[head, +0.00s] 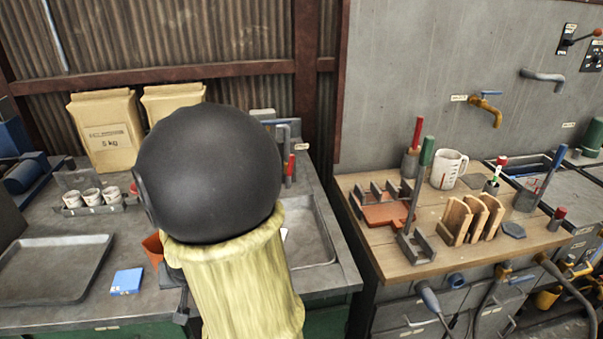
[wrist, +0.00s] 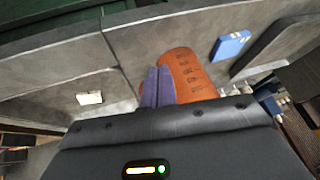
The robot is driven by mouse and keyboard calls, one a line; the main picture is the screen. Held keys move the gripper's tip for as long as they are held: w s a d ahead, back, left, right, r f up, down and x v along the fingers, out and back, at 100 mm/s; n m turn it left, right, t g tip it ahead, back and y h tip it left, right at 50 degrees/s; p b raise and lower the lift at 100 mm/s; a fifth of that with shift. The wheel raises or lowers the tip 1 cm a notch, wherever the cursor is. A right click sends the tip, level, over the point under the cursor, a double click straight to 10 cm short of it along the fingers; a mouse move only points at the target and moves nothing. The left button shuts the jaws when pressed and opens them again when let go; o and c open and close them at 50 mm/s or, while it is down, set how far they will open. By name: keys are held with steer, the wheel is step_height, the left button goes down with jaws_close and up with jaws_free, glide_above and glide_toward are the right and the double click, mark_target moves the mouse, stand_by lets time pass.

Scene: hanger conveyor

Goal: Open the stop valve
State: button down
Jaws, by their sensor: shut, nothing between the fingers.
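I cannot tell for sure which fitting is the stop valve. A brass tap with a blue handle (head: 487,107) is mounted on the grey wall at the right in the head view. In the head view my arm hides the gripper.
A blue box (head: 127,281) and a grey tray (head: 55,268) lie on the left counter. A sink (head: 310,235) is right of my arm. The wooden bench (head: 440,262) holds wooden racks, tools and a white jug (head: 448,169). A red-knobbed lever (head: 597,33) is at upper right.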

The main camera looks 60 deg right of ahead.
steer(key=s+a+f+n+g+y+b, duration=0.1)
steer(key=s+a+f+n+g+b, duration=0.2)
steer(key=a, duration=0.8)
steer(key=s+f+n, duration=0.2)
steer(key=s+n, duration=0.2)
steer(key=shift+s+a+f+n+y+b, duration=0.15)
steer(key=shift+s+a+n+y+b, duration=0.15)
steer(key=shift+s+y, duration=0.1)
steer(key=shift+w+d, duration=0.1)
steer(key=shift+w, duration=0.05)
